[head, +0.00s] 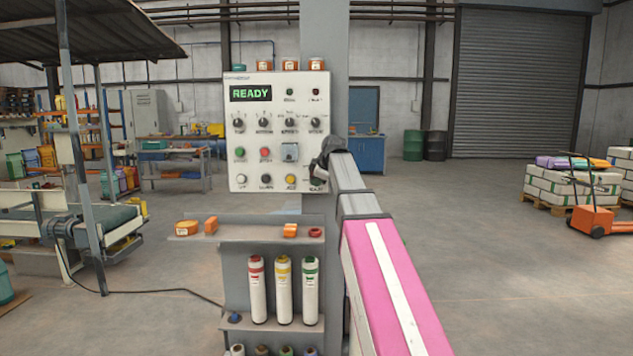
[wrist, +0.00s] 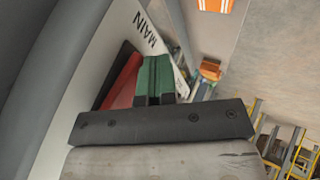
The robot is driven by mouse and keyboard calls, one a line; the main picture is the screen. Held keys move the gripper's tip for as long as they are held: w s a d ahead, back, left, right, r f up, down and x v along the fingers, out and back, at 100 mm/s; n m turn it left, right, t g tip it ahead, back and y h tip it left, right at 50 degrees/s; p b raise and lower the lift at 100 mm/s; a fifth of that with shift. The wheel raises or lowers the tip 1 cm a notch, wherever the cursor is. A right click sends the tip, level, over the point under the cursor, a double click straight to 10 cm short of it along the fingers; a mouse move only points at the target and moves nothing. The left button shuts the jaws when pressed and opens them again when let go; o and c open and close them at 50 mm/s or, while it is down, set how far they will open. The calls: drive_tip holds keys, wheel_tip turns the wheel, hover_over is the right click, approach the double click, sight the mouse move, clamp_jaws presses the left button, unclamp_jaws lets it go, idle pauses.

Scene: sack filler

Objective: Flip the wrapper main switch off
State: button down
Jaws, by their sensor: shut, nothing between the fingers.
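The switch labelled MAIN shows in the wrist view as a red part (wrist: 123,86) beside a black plate on the white panel. My gripper (wrist: 155,72) has its green fingers together, right beside the red part; I cannot tell whether they touch. Part of the switch is hidden behind the fingers and the dark gripper body. In the head view, my gripper (head: 318,178) is at the lower right corner of the white control panel (head: 270,179).
The panel's display (head: 251,93) reads READY, with several knobs and buttons below it. A shelf (head: 245,235) under the panel holds orange items, and tubes (head: 284,290) stand below. A conveyor (head: 105,222) stands at left. Open floor lies to the right.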

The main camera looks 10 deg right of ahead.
drive_tip(key=shift+w+f+t, duration=0.2)
drive_tip(key=shift+f+t, duration=0.05)
drive_tip(key=shift+t, duration=0.55)
drive_tip(key=shift+r, duration=0.8)
drive_tip(key=shift+s, duration=0.1)
drive_tip(key=s+d+r, duration=0.1)
drive_tip(key=s+r, duration=0.4)
drive_tip(key=s, duration=0.6)
drive_tip(key=shift+d+r, duration=0.2)
drive_tip(key=shift+r, duration=0.1)
